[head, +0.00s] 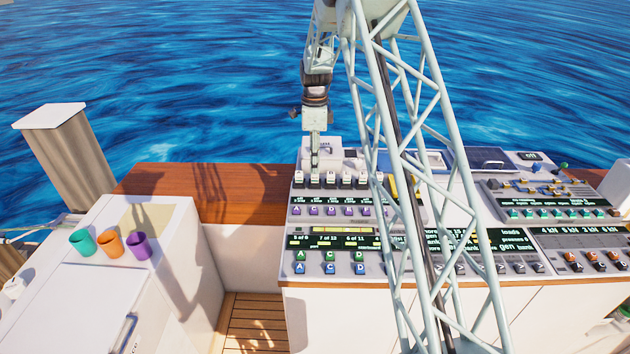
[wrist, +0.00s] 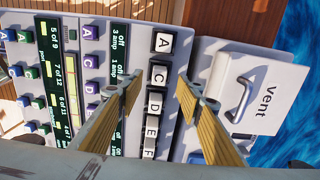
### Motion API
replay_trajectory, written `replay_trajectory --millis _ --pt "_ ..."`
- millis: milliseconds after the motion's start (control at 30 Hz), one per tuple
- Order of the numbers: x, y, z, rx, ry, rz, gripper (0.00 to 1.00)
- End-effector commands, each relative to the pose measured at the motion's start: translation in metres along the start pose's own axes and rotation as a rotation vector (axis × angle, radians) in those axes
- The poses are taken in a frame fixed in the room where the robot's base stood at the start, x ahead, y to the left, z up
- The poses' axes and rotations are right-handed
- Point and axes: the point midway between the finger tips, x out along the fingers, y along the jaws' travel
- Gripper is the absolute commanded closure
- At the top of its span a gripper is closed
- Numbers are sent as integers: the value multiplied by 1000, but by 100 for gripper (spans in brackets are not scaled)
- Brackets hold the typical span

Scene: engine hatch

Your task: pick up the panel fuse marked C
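A row of white, black-based caps shows in the wrist view, marked A, C, D, E and F. The cap marked C (wrist: 158,76) is second from the top, between A and D. In the head view the same row (head: 346,178) runs along the console's back left, its letters too small to read. My gripper (wrist: 159,84) is open and empty, its two fingers on either side of the C cap in the wrist view. I cannot tell how high the tips are above it. In the head view my gripper (head: 315,164) points down over the row's left part.
A white vent hatch (wrist: 262,92) with a metal handle stands close beside the row. Purple lettered keys (wrist: 91,61) and green and blue ones line the other side. Three coloured cups (head: 110,243) stand on a white box at left. My lattice arm hides part of the console.

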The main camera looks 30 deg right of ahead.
Motion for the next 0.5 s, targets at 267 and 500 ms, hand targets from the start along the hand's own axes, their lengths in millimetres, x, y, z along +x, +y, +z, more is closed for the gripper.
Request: replay_trajectory --millis 267,500 --pt "13 0 0 0 0 -1 67" --pt "13 0 0 0 0 -1 67"
